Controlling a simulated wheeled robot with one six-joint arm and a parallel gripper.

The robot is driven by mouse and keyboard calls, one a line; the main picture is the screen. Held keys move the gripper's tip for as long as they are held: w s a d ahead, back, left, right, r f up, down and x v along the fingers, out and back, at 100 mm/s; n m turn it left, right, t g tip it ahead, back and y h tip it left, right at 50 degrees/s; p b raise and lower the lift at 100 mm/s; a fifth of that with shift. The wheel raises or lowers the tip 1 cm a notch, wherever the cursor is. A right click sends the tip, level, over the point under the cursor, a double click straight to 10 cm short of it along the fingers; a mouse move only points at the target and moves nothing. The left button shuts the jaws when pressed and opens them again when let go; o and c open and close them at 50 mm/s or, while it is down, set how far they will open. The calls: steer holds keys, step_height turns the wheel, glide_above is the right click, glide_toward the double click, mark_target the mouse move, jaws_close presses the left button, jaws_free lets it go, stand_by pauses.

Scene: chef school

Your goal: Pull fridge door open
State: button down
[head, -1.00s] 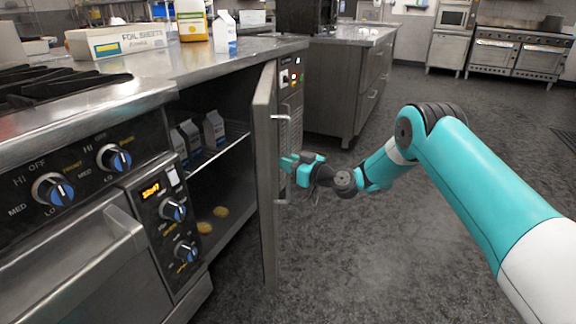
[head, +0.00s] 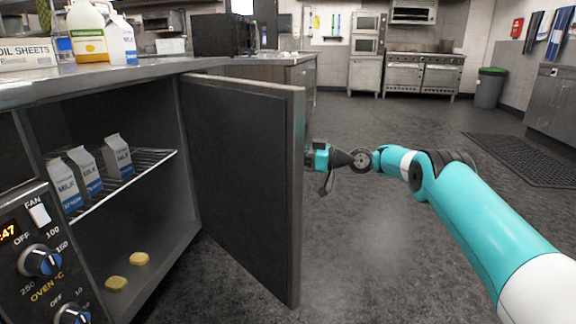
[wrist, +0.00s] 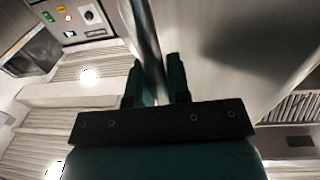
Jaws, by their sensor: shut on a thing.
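The fridge door (head: 245,190) stands wide open in the head view, its dark inner panel facing me. The fridge interior (head: 165,205) shows to its left. My gripper (head: 312,158) is at the door's outer side, near its free edge, and its fingertips are hidden behind the door there. In the wrist view my gripper (wrist: 157,85) has its two dark teal fingers on either side of a shiny metal bar, the door handle (wrist: 149,50), and is shut on it. The door's outer face (wrist: 235,50) fills the upper right of the wrist view.
Milk cartons (head: 85,170) stand on a wire shelf (head: 130,175) in the fridge, with two yellow round items (head: 128,271) on its floor. An oven panel (head: 40,262) is at the left. Open floor (head: 390,260) lies right of the door; a dark mat (head: 525,160) is farther off.

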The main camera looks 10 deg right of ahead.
steer(key=shift+w+d, duration=0.1)
steer(key=shift+d, duration=0.4)
steer(key=shift+d, duration=0.15)
steer(key=c, duration=1.1)
jaws_free()
steer(key=shift+d, duration=0.15)
steer(key=shift+a, duration=0.2)
steer(key=b+v, duration=0.2)
steer(key=v, duration=0.5)
steer(key=shift+d, duration=0.2)
